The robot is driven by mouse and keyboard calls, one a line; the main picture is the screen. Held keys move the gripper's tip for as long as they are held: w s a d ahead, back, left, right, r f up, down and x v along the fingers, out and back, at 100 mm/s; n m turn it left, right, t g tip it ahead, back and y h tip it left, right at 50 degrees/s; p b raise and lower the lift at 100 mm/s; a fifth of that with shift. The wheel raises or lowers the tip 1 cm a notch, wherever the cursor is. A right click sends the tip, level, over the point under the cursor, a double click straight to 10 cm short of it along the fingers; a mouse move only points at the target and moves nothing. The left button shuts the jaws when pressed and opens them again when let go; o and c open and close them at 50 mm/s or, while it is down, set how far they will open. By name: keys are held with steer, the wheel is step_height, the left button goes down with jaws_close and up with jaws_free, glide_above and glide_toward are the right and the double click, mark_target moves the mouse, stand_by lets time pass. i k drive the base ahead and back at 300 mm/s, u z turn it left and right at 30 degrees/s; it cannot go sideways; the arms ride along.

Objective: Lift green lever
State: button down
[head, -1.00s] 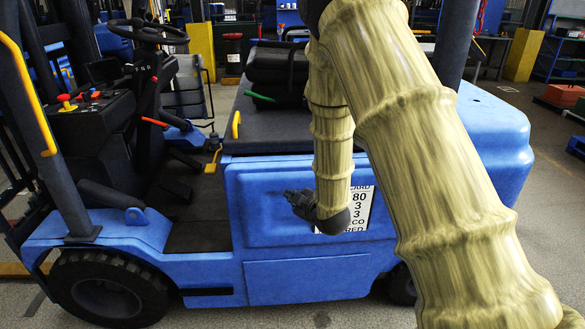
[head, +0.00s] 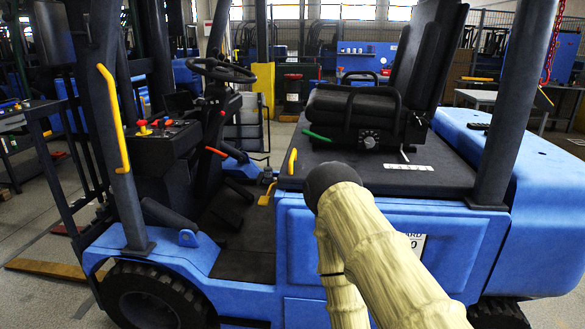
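The green lever (head: 317,136) is a short bar at the left front of the black seat (head: 385,105). It slopes slightly, its free end toward the upper left, and stands clear in view with nothing touching it. My arm rises from the bottom, below and right of the lever, with a dark joint at its top. My gripper is not in view; the forearm runs down out of the frame.
The blue forklift (head: 460,250) fills the middle. Its dark posts (head: 515,105) stand at either side of the cab. A steering wheel (head: 222,70), a yellow handle (head: 292,161) and a red-tipped lever (head: 215,151) are left of the seat. Space above the seat deck is open.

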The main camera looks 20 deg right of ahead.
mark_target(332, 141)
steer(key=u, duration=0.4)
steer(key=k, duration=0.5)
steer(key=u, duration=0.85)
steer(key=i, duration=0.9)
steer(key=z, duration=0.55)
steer(key=i, duration=0.7)
steer(key=z, duration=0.7)
